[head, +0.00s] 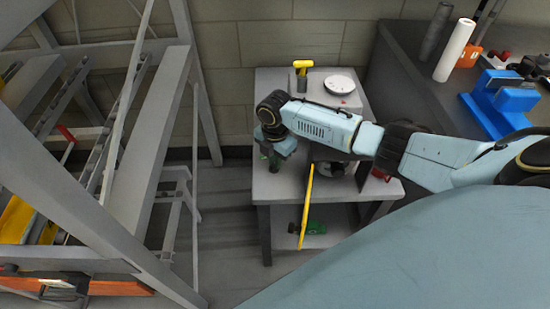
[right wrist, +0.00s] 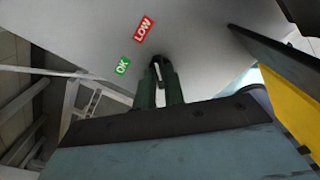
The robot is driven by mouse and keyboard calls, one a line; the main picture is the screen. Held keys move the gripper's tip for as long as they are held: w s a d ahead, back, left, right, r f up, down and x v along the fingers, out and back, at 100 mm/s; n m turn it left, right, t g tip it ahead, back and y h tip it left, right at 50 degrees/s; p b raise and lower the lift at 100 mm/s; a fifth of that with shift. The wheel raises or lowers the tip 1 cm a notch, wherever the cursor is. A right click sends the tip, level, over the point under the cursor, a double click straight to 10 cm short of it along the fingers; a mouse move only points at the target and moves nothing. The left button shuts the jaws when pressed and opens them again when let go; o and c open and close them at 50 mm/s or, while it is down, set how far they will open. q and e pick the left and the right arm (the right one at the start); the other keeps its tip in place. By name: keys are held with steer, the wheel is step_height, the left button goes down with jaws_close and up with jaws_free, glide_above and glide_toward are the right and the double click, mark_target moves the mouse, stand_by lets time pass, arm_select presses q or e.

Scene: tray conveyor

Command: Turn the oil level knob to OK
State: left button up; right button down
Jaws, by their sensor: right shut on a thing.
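My right gripper (head: 272,160) reaches down to the grey stand (head: 350,98) from its left side in the head view; my own arm and hand hide the spot below it. In the right wrist view, its two dark green fingers (right wrist: 160,68) are shut on the small dark oil level knob (right wrist: 159,76) at the pale panel (right wrist: 205,35). I cannot tell which label the knob points at. My left gripper is not in view.
The stand holds a yellow-handled tool (head: 303,68) and a white round dial (head: 340,84). A yellow bar (head: 307,200) slants in front of it. A dark bench with a blue device (head: 503,97) is at right, a grey metal frame (head: 150,150) at left.

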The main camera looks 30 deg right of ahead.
steer(key=n+p, duration=0.1)
steer(key=n, duration=0.2)
steer(key=shift+n+p, duration=0.3)
steer(key=n, duration=0.2)
steer(key=shift+a+n, duration=0.1)
steer(key=shift+n, duration=0.3)
steer(key=n, duration=0.3)
steer(key=shift+n, duration=0.3)
steer(key=n, duration=0.3)
steer(key=shift+w+a+n, duration=0.1)
steer(key=shift+n, duration=0.2)
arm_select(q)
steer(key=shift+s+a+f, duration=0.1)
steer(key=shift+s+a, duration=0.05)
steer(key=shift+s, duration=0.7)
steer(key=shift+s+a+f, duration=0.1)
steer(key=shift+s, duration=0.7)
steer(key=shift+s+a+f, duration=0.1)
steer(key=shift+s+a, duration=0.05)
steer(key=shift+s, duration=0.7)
arm_select(e)
steer(key=shift+n, duration=1.8)
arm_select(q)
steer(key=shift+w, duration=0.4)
arm_select(e)
steer(key=c, duration=1.5)
jaws_free()
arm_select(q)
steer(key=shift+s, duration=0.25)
